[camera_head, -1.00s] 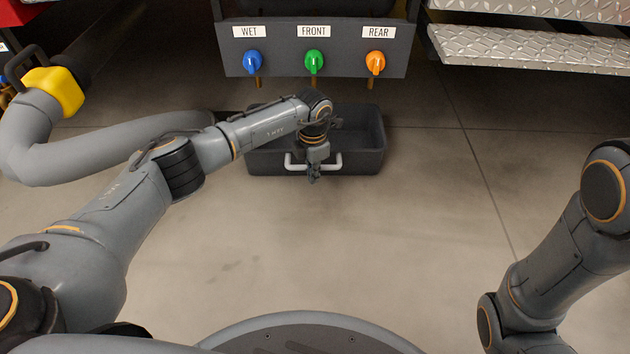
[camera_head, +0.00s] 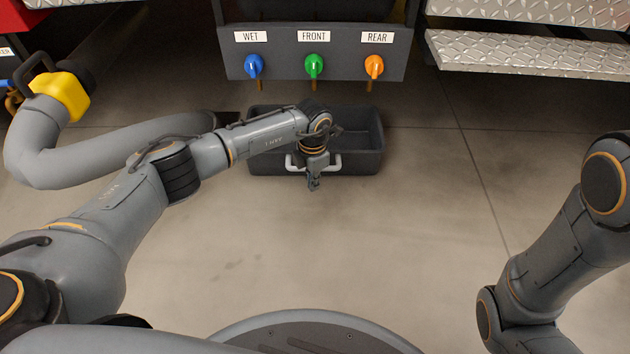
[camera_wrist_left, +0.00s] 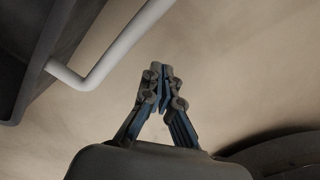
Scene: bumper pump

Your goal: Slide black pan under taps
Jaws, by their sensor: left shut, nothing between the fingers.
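The black pan (camera_head: 362,161) sits on the floor just below the row of taps, with a white handle (camera_head: 335,164) on its near side. The blue (camera_head: 254,66), green (camera_head: 314,66) and orange (camera_head: 374,66) taps sit on a dark panel under labels reading WET, FRONT and REAR. My left gripper (camera_head: 314,186) is shut and empty, pointing down at the pan's near side by the handle. In the left wrist view its closed fingertips (camera_wrist_left: 162,78) are apart from the white handle (camera_wrist_left: 110,58). My left forearm hides part of the pan. The right gripper is out of view.
A thick grey hose (camera_head: 110,160) with a yellow coupling (camera_head: 64,94) lies to the left of the pan. Metal tread-plate steps (camera_head: 530,52) jut out at the upper right. The floor (camera_head: 420,230) in front and to the right is clear.

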